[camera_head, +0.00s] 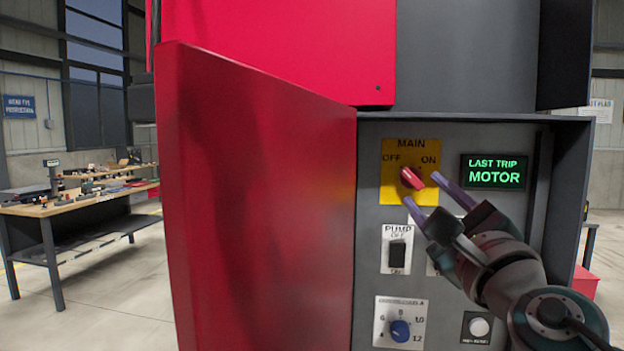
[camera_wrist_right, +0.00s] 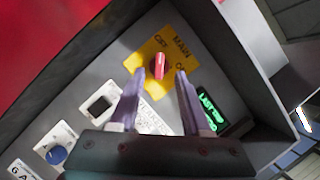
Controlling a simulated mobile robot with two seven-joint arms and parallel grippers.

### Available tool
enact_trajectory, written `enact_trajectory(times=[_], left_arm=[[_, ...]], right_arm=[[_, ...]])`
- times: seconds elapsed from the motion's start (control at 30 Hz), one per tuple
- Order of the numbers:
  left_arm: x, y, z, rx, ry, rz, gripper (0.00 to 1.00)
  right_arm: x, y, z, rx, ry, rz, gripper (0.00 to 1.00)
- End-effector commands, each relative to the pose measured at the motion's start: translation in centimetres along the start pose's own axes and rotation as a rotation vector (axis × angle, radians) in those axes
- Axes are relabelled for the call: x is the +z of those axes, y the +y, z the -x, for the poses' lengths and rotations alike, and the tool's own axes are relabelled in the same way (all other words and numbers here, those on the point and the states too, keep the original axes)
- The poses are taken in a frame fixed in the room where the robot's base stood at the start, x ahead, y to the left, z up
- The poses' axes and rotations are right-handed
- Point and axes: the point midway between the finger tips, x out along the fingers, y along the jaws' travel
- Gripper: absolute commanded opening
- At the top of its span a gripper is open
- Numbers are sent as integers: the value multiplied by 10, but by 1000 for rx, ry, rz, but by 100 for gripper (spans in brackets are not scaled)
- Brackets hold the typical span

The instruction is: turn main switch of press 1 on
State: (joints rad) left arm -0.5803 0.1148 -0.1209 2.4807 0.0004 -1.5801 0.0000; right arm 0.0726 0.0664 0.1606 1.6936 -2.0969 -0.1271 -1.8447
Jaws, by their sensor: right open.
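The main switch is a red knob (camera_head: 411,178) on a yellow plate (camera_head: 392,192) marked MAIN, OFF and ON, inside the open cabinet. The knob's long axis slants from upper left to lower right, in line with OFF at its upper left. My right gripper (camera_head: 422,188) is open in front of it, one finger to the lower left and one to the right. In the right wrist view the knob (camera_wrist_right: 159,66) shows between the two fingertips (camera_wrist_right: 160,74); contact cannot be told. My left gripper is not in view.
The open red door (camera_head: 255,200) stands left of the panel. A green-lit display (camera_head: 494,172) reads LAST TRIP MOTOR. Below are a black pump switch (camera_head: 397,254), a blue dial (camera_head: 400,330) and a white button (camera_head: 479,327). A workbench (camera_head: 80,200) stands far left.

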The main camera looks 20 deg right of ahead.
Motion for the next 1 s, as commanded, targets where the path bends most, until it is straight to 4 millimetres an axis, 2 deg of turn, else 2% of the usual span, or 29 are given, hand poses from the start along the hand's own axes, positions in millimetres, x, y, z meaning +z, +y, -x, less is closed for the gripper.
enact_trajectory(times=[0.1,0.3,0.67,1.0], left_arm=[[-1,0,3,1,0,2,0],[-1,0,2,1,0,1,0],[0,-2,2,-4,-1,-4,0],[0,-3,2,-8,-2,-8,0]], right_arm=[[1,-1,-24,-2,-1,1,48],[0,0,-47,-1,-2,-2,48],[0,0,-53,-1,0,-4,48],[0,0,-53,-1,0,-4,12]])
